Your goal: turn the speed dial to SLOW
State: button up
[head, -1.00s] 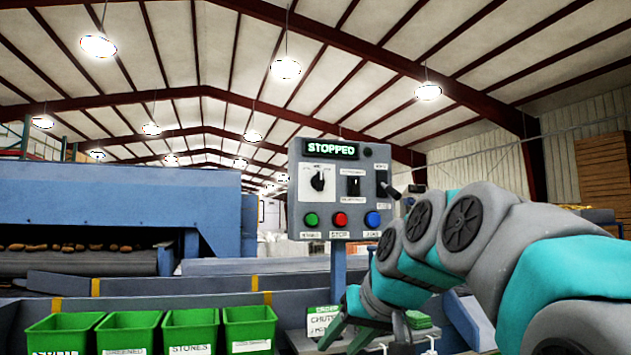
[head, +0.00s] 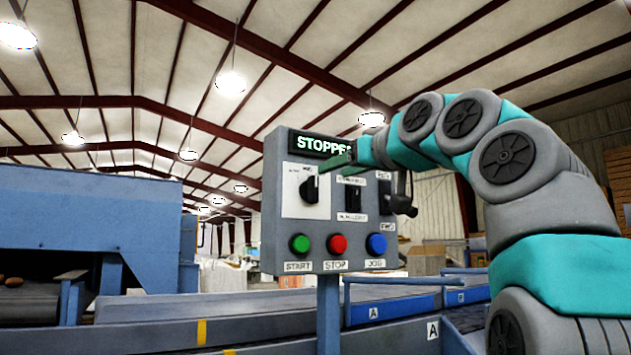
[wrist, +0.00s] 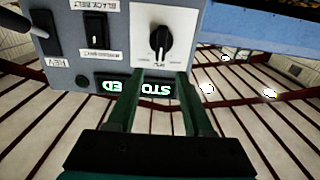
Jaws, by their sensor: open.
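The speed dial is a black knob (head: 309,188) on a white plate at the upper left of the grey control panel (head: 268,235). Its pointer looks roughly upward, towards the display; the small scale words are not legible. In the wrist view, which is upside down, the dial (wrist: 159,43) is just beyond my fingertips, between their lines. My gripper (head: 338,164) is at the panel's upper part, right of and slightly above the dial in the head view. The wrist view shows its two dark green fingers (wrist: 161,74) apart with nothing between them.
The display (head: 312,143) reads STOPPED, partly covered by my gripper. A black switch (head: 352,197) and a lever (head: 402,205) are right of the dial. Green (head: 300,243), red (head: 337,243) and blue (head: 376,243) buttons are below. Conveyors lie behind.

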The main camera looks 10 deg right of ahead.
aim_at(316, 178)
jog(key=p+x, duration=0.2)
jog(key=x, duration=0.5)
jog(key=shift+w+f, duration=0.1)
jog(key=shift+w, duration=0.05)
grip_shut()
dwell(0.4)
